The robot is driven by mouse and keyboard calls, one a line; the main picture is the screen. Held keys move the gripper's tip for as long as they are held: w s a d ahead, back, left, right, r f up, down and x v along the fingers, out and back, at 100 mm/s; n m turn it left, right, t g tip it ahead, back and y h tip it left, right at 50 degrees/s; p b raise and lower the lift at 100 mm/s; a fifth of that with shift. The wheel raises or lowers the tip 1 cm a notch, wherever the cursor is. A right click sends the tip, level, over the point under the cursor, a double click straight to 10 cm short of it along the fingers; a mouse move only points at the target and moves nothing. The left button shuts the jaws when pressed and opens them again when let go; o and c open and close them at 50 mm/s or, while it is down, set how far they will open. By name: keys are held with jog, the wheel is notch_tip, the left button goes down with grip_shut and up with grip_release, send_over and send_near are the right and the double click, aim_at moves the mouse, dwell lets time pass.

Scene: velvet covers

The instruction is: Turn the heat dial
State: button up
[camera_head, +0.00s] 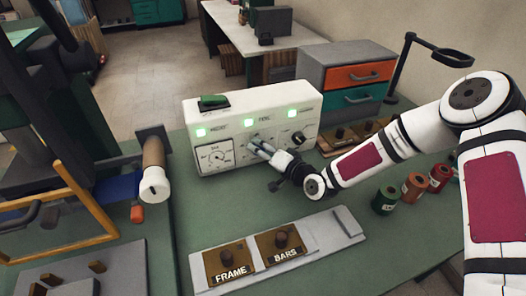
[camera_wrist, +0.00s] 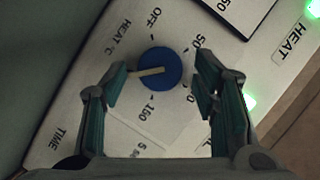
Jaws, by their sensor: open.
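The heat dial (camera_wrist: 160,68) is a round blue knob with a tan pointer line, on a white panel marked OFF, 50 and 150. In the head view my gripper (camera_head: 258,147) is at the front of the white control box (camera_head: 235,114) and hides most of the dial.
The box has several green lights, a gauge (camera_head: 216,157) at left and a dark knob (camera_head: 298,138) at right. A plate with FRAME and BARS knobs (camera_head: 280,240) lies in front. Spools (camera_head: 386,200) stand at right, and a white-ended roller (camera_head: 154,183) is at left.

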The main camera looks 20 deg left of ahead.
jog(key=c, duration=1.2)
jog(key=shift+o, duration=0.2)
jog(key=shift+r+n+p, duration=0.1)
jog(key=shift+n+p, duration=0.2)
jog(key=shift+p, duration=0.05)
jog(key=shift+s+a+r+n+h+p, duration=0.1)
jog(key=shift+s+n+h+p, duration=0.05)
jog(key=shift+n+h+p, duration=0.35)
jog(key=shift+s+a+r+n+t+h+p, duration=0.15)
jog(key=shift+n+t+h+p, duration=0.25)
jog(key=shift+n+h+p, duration=0.55)
jog(key=n+t+h+p, duration=0.1)
jog(key=n+p, duration=0.2)
jog(key=shift+a, duration=0.15)
jog(key=shift+n+t+h+p, duration=0.4)
jog(key=shift+n+h+p, duration=0.25)
jog(key=shift+n, duration=0.3)
